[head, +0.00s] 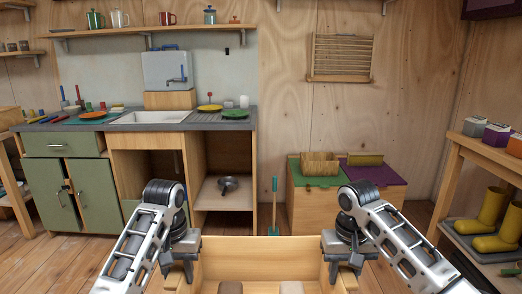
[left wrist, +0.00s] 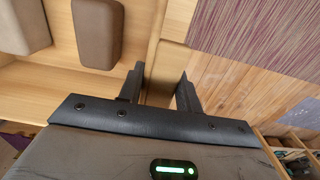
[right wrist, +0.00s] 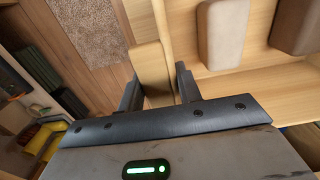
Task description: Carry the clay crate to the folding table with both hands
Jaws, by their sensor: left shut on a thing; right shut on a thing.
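The clay crate (head: 262,250) is a pale wooden box at the bottom centre of the head view, cut off by the lower edge. Brown and grey clay blocks lie inside it; one shows in the left wrist view (left wrist: 97,32) and a pale one in the right wrist view (right wrist: 228,35). My left gripper (head: 180,272) is shut on the crate's left side. My right gripper (head: 344,270) is shut on its right side. Each wrist view shows a wooden part of the crate between the two fingers. I cannot make out a folding table in these views.
Ahead is a counter with a sink (head: 152,118) and green cabinet doors (head: 70,190). Two boxes with green and purple lids (head: 372,175) stand by the back wall near a small spade (head: 274,205). A wooden rack with yellow boots (head: 490,215) is at right.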

